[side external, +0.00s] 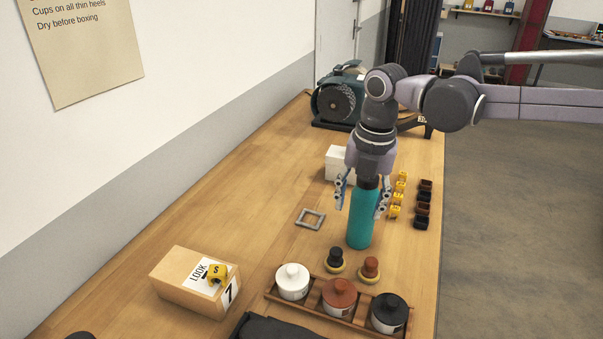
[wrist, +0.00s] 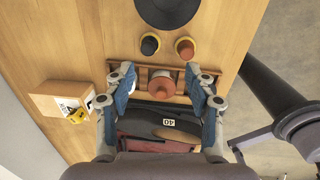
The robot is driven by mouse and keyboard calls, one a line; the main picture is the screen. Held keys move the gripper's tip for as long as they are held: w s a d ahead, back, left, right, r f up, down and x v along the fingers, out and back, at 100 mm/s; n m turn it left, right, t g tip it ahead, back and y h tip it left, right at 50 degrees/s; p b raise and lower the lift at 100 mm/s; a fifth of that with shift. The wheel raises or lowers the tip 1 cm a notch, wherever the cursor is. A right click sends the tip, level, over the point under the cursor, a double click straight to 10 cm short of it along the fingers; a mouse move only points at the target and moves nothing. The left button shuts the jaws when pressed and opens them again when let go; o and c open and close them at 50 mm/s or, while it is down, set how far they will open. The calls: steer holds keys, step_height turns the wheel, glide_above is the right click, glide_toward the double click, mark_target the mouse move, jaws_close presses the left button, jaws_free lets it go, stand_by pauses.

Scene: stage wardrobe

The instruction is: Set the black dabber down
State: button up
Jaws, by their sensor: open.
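The black dabber (side external: 335,259) stands upright on the bench, knob up, on a yellow base. It stands just behind the jar tray, left of a brown dabber (side external: 370,268). In the wrist view the black dabber (wrist: 149,44) lies beyond my fingertips, apart from them. My gripper (side external: 361,207) points down, higher and farther back than the dabbers, and is open. In the side view its fingers appear either side of a teal bottle (side external: 360,222). The wrist view shows nothing held between the fingertips (wrist: 162,78).
A wooden tray (side external: 310,306) holds white, brown and black jars. A box (side external: 184,283) marked 7 stands left. A grey square frame (side external: 310,218), a white box (side external: 338,163) and small yellow and dark blocks lie farther back. Bare wood lies left of the dabbers.

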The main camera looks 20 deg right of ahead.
steer(key=s+d+f+m+t, duration=0.1)
steer(key=s+d+m+t, duration=0.2)
steer(key=s+d+m, duration=0.4)
steer(key=s+d+f+m+t, duration=0.2)
steer(key=s+d+m, duration=0.5)
steer(key=m, duration=1.3)
steer(key=d+t, duration=0.1)
steer(key=d, duration=0.3)
steer(key=shift+m, duration=0.3)
